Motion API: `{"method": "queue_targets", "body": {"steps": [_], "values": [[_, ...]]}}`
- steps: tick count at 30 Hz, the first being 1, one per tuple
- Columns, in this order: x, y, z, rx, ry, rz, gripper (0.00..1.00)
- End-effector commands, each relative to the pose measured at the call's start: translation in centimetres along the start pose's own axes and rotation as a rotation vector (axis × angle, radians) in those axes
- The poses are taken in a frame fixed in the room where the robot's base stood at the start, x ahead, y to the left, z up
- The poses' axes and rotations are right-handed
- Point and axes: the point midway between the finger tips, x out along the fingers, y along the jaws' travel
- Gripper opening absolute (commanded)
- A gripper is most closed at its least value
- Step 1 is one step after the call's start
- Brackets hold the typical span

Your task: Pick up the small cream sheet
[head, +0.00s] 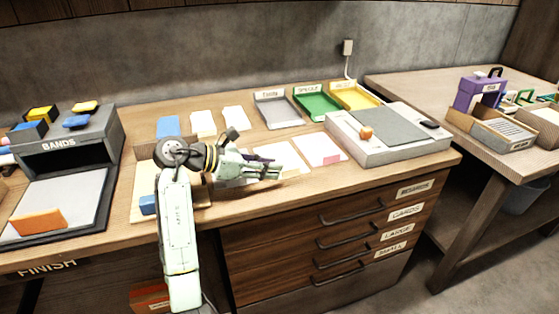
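A small cream sheet (203,123) lies near the back of the wooden bench, between a blue sheet (168,127) and a small whitish sheet (236,118). My gripper (276,170) is in front of these sheets and to their right, low over a larger pale cream sheet (283,153). It points right and covers part of that sheet. I see nothing clearly held in it. The gap between its fingertips is too small to judge, and I cannot tell whether it touches the sheet below.
Grey (278,112), green (316,104) and yellow (354,97) trays stand along the back. A white sheet with a pink tab (320,150) lies right of my gripper. A raised pale board (390,134) is farther right. The dark bands stand (90,145) is at left.

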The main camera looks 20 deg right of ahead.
Motion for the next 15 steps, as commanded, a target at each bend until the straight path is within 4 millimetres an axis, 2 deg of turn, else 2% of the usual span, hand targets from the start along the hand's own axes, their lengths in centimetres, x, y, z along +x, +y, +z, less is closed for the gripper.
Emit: {"method": "queue_targets", "body": {"steps": [3,11,15], "values": [[1.7,0.1,0.1,-0.001,0.000,0.001,0.28],[3.9,0.4,0.1,0.001,0.000,0.002,0.28],[6.0,0.9,0.1,0.001,0.001,0.002,0.28]]}}
